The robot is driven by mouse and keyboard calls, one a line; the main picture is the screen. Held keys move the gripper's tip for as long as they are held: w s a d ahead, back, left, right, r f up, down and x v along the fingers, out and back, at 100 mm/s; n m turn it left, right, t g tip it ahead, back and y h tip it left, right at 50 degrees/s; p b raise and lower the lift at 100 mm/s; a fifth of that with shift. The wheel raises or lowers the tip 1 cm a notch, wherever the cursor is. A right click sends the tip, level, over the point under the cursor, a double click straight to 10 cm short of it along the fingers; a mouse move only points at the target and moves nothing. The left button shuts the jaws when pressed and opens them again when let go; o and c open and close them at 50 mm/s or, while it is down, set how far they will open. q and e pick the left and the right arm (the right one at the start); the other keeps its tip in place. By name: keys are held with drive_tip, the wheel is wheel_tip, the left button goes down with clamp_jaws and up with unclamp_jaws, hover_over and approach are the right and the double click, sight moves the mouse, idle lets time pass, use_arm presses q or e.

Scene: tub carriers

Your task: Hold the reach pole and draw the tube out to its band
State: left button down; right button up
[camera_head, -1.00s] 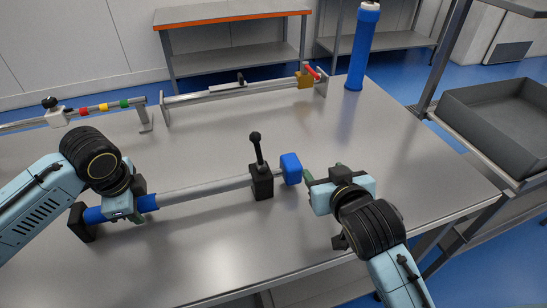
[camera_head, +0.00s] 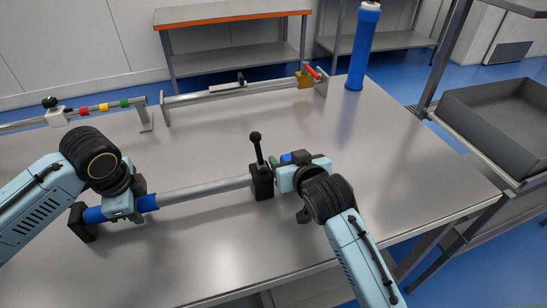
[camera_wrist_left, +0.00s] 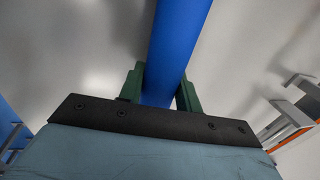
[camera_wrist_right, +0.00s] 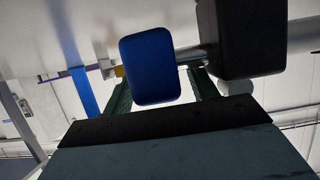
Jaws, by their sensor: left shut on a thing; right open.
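The reach pole (camera_head: 205,188) lies across the table, a grey tube with a blue grip sleeve at its left end. My left gripper (camera_head: 136,214) is shut on the blue sleeve, and the sleeve runs between its green fingers in the left wrist view (camera_wrist_left: 160,85). A black clamp block (camera_head: 262,184) with an upright ball-topped lever sits at the pole's right end. Beyond it is a blue end knob (camera_wrist_right: 150,65), mostly hidden behind my right gripper in the head view. My right gripper (camera_wrist_right: 160,95) is open, its fingers on either side of the knob and short bare tube. No band is visible.
A rail with a brass block and red handle (camera_head: 305,78) stands at the back of the table. Another rail with coloured bands (camera_head: 100,107) is at left. A blue cylinder (camera_head: 362,50) stands at the back right corner. A grey tub (camera_head: 500,120) is off to the right.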

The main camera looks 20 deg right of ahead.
drive_tip(key=shift+w+f, duration=0.1)
drive_tip(key=shift+w, duration=0.2)
drive_tip(key=shift+c, duration=0.5)
clamp_jaws()
use_arm(q)
drive_tip(key=shift+a, duration=0.1)
use_arm(e)
drive_tip(key=d, duration=2)
drive_tip(key=shift+d, duration=0.25)
drive_tip(key=shift+o, duration=0.5)
unclamp_jaws()
drive_tip(key=shift+a, duration=0.1)
drive_tip(key=v, duration=1.2)
